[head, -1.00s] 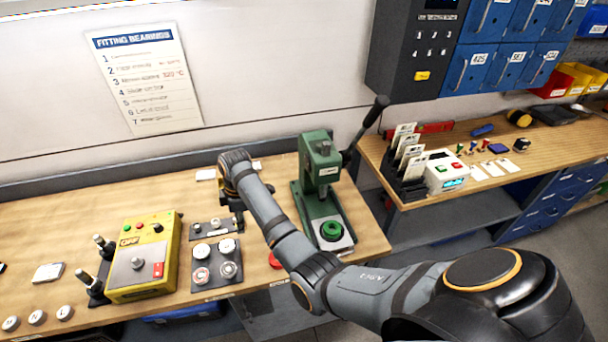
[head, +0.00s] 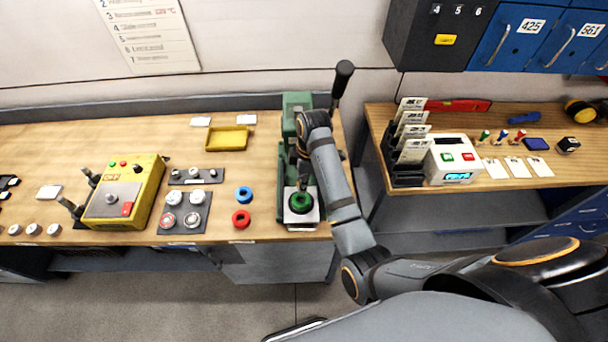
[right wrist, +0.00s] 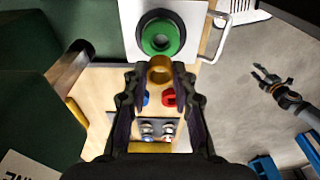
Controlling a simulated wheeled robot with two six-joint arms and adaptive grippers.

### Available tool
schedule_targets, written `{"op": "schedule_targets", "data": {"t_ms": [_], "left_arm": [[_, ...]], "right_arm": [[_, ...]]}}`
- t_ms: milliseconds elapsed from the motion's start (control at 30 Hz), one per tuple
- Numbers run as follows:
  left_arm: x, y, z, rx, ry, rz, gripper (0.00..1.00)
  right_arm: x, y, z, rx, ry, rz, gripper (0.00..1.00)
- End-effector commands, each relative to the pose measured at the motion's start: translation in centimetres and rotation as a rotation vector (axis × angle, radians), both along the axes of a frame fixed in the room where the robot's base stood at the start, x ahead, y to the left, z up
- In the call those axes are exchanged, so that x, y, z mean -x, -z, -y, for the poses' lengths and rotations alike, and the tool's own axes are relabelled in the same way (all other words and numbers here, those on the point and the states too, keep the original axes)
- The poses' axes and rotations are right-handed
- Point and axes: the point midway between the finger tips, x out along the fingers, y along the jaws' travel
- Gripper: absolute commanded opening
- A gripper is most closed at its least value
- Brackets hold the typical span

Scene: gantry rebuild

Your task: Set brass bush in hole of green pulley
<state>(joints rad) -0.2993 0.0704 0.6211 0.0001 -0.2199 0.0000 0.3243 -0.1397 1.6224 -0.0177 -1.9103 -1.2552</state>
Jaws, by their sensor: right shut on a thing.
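The green pulley (head: 301,203) lies on the pale plate (head: 290,219) of the green press (head: 291,106); its dark centre hole shows in the right wrist view (right wrist: 174,48). My right gripper (right wrist: 160,76) is shut on the brass bush (right wrist: 160,69), a short ring held at the fingertips. The bush appears in front of the pulley's near rim, apparently above it; the gap cannot be judged. In the head view my right gripper (head: 302,178) is over the plate, and the bush cannot be made out. My left gripper (right wrist: 262,76) shows only in the right wrist view, empty with fingers spread.
A blue ring (head: 244,194) and a red ring (head: 241,219) lie left of the press. A yellow tray (head: 227,138), a dark plate with round parts (head: 184,212) and a yellow box (head: 124,192) stand further left. The press lever (head: 341,86) rises behind my right arm.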

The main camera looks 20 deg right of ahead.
Motion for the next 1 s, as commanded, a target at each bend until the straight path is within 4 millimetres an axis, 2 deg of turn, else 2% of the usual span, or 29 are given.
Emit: {"op": "schedule_targets", "data": {"t_ms": [100,233,367,600,1000], "left_arm": [[0.0,-0.1,-1.5,-0.019,0.006,-0.001,0.40],[0.0,-0.2,-2.1,-0.026,0.008,-0.001,0.40],[0.1,-0.1,-1.7,-0.021,0.007,-0.002,0.40],[0.1,0.0,0.2,0.003,-0.001,-0.002,0.40],[0.1,-0.1,-0.8,-0.010,0.003,-0.003,0.40]], "right_arm": [[0.0,0.0,0.0,0.000,0.000,0.000,0.00],[0.0,0.2,0.0,0.001,0.000,0.000,0.00],[0.0,0.7,0.0,0.001,0.000,-0.002,0.00],[0.0,1.5,0.0,0.001,0.000,-0.001,0.00],[0.0,2.9,0.1,0.002,0.000,-0.002,0.00]]}}
